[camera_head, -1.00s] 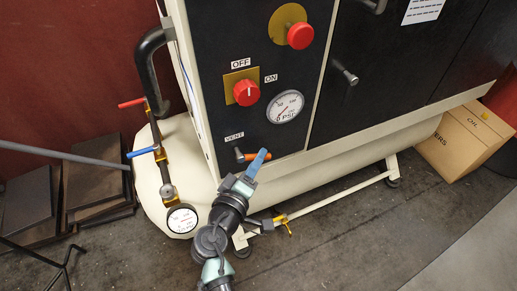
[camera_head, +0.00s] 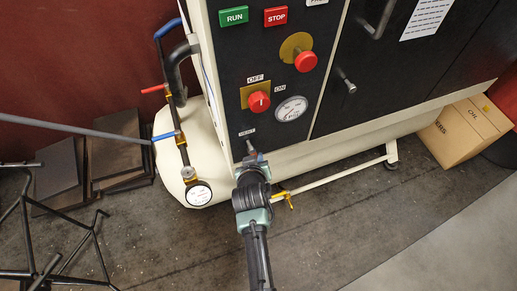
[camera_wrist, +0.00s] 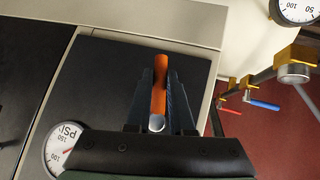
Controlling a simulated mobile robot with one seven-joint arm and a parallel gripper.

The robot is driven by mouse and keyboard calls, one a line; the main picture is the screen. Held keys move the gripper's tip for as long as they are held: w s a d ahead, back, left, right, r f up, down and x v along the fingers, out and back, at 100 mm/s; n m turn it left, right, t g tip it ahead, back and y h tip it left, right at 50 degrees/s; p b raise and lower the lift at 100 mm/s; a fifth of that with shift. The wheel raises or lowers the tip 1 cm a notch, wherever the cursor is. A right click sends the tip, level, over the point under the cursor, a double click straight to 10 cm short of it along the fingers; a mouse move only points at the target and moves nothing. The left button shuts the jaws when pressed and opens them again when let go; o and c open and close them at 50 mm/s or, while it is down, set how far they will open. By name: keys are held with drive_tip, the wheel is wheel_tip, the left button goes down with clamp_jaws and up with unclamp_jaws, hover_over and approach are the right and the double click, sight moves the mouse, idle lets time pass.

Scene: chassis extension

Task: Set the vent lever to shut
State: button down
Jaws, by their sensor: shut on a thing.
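The vent lever's orange handle (camera_wrist: 159,85) shows in the wrist view between the two dark fingers of my gripper (camera_wrist: 160,74), which is shut on it. The handle's round light end (camera_wrist: 156,123) faces the camera. In the head view my gripper (camera_head: 252,166) is at the lower left corner of the black panel (camera_head: 232,120), just below the VENT label (camera_head: 247,132). There it hides the orange handle. A small grey stub (camera_head: 249,147) shows above the gripper. I cannot tell from these views which setting the lever is at.
Above are a red knob (camera_head: 259,102) marked OFF and ON, and a PSI gauge (camera_head: 291,109). Pipework with red and blue handles and a lower gauge (camera_head: 198,193) stands close at left. A black metal frame (camera_head: 75,235) is at lower left.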

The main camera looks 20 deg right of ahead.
drive_tip(key=shift+a+m+y+p, duration=0.45)
drive_tip(key=shift+y+p, duration=0.35)
drive_tip(key=shift+y, duration=0.2)
drive_tip(key=c, duration=0.8)
unclamp_jaws()
drive_tip(key=shift+a, duration=0.1)
drive_tip(key=p+v, duration=0.2)
drive_tip(key=v, duration=1.1)
drive_tip(key=shift+r, duration=0.1)
drive_tip(key=shift+w, duration=0.1)
